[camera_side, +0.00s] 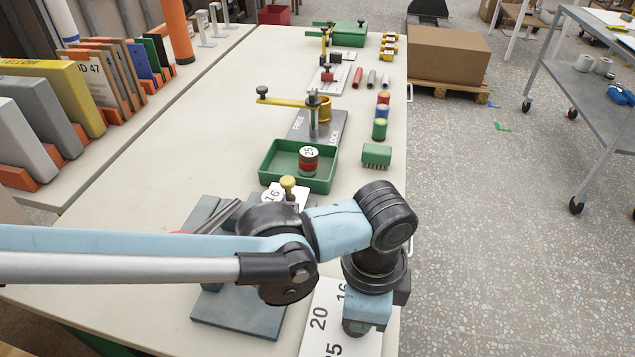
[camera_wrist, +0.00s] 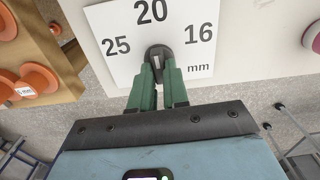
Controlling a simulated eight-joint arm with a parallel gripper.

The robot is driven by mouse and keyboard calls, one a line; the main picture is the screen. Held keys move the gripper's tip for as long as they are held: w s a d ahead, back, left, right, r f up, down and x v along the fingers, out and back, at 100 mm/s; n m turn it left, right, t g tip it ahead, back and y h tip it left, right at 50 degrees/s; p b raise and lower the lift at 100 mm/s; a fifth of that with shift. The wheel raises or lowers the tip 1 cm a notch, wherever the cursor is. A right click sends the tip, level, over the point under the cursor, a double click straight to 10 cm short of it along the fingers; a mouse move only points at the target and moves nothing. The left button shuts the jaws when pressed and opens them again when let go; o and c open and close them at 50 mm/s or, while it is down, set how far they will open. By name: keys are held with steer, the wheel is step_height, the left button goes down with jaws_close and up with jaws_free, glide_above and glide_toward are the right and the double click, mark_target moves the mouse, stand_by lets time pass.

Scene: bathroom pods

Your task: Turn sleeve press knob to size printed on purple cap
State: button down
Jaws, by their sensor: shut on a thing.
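The white dial plate (camera_side: 318,325) lies near the table's front right edge, printed 20, 16 and 25. In the wrist view the plate (camera_wrist: 120,60) reads 25 at left, 20 at top and 16 at right, with "mm". My gripper (camera_wrist: 158,68) has its green fingers shut on the small black knob (camera_wrist: 157,53) below the 20. The pale mark on the knob is too small to read surely. A white disc marked 16 (camera_side: 271,193), apparently the purple cap's top, is partly hidden behind my arm.
A green tray (camera_side: 266,176) holds a red piece marked 25 (camera_side: 308,156). Behind it stands a grey FREE/LOCK fixture (camera_side: 300,128) with a yellow lever. A grey base (camera_side: 235,315) lies left of the dial plate. My arm spans the table's front.

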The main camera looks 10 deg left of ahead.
steer(key=m, duration=0.6)
steer(key=shift+s+m, duration=0.15)
steer(key=shift+m, duration=0.15)
steer(key=m, duration=0.5)
steer(key=shift+a+m, duration=0.1)
steer(key=shift+m, duration=0.3)
steer(key=c, duration=1.1)
jaws_free()
steer(key=shift+r, duration=0.1)
step_height(320, 180, up, 12)
